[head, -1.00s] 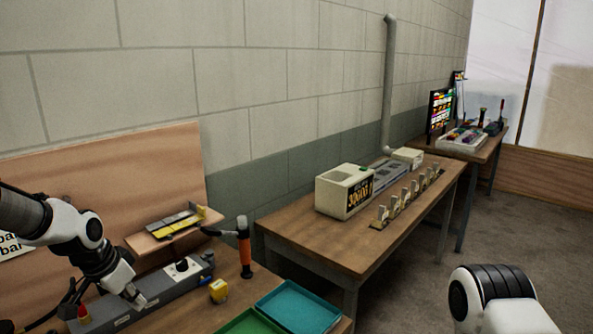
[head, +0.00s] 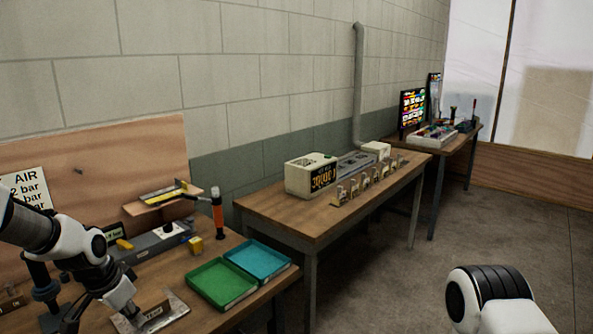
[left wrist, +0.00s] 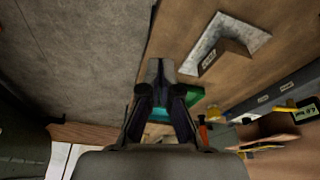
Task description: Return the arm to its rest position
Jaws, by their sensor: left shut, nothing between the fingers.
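My left arm comes in from the left in the head view, over the near workbench. Its gripper (head: 128,308) points down beside a metal plate with a labelled block (head: 165,314). In the left wrist view the gripper's fingers (left wrist: 161,70) are together with nothing between them. There the plate (left wrist: 235,38) lies on the wood to the right of the fingers, apart from them. A white and black link of my right arm shows at the lower right of the head view; its gripper is out of view.
The near bench holds a green tray (head: 212,284), a teal tray (head: 262,260), an orange-handled tool (head: 217,212), a yellow item (head: 195,246) and a long grey box (head: 150,246). A second bench (head: 290,217) stands behind. Grey floor (head: 400,290) is clear at the right.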

